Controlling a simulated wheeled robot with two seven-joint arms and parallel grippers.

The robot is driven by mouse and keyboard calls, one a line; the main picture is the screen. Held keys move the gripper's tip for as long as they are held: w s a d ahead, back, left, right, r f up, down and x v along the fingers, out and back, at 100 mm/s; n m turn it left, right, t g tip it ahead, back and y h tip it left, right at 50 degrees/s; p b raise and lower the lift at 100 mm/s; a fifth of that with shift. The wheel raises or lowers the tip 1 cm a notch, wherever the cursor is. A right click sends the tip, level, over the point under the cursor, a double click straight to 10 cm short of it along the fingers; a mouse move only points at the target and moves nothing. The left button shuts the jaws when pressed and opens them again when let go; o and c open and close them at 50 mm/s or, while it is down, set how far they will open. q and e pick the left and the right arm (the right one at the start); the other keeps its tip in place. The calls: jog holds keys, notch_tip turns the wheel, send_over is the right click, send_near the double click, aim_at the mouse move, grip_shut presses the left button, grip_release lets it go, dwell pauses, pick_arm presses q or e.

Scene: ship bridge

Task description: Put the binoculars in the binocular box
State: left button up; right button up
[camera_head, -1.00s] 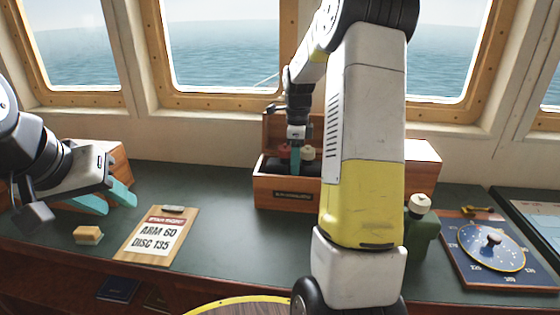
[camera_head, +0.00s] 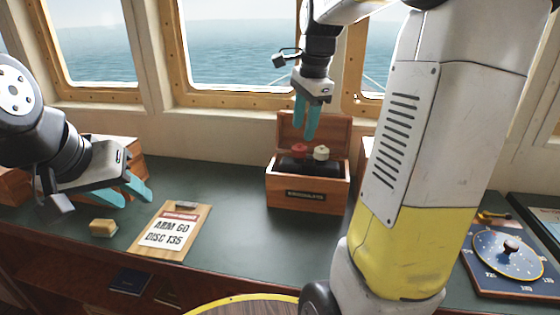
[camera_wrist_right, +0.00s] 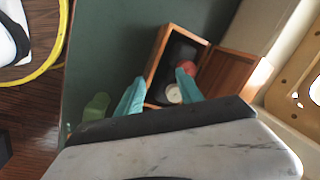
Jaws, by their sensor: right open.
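The open wooden binocular box (camera_head: 308,197) stands on the dark green counter below the window, its lid raised at the back. The dark binoculars (camera_head: 299,164) lie inside it, with one red and one cream end sticking up above the front wall. My right gripper (camera_head: 306,117) is open and empty above the box, fingers pointing down, apart from the binoculars. In the right wrist view, the box (camera_wrist_right: 158,62) shows beyond the open fingers (camera_wrist_right: 160,91), with the red and cream ends inside. My left gripper (camera_head: 126,192) is open and empty over the counter's left side.
A clipboard (camera_head: 170,231) and a yellow sponge-like block (camera_head: 103,228) lie on the left of the counter. A wooden box (camera_head: 125,149) stands behind my left gripper. A blue dial board (camera_head: 508,256) lies at the right. My right arm hides the counter beside the box.

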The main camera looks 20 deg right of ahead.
jog(key=s+a+n+t, duration=0.1)
jog(key=s+a+n, duration=0.2)
jog(key=s+n, duration=0.2)
jog(key=s+a+f+n+t+y, duration=0.1)
jog(key=s+a+n, duration=0.2)
jog(key=s+n, duration=0.3)
jog(key=s+a+f+n+t, duration=0.1)
jog(key=s+a+n+t, duration=0.1)
jog(key=s+n, duration=0.3)
jog(key=shift+s+a+n+y, duration=0.3)
jog(key=shift+s+a, duration=0.1)
jog(key=shift+s, duration=0.5)
jog(key=shift+d, duration=0.15)
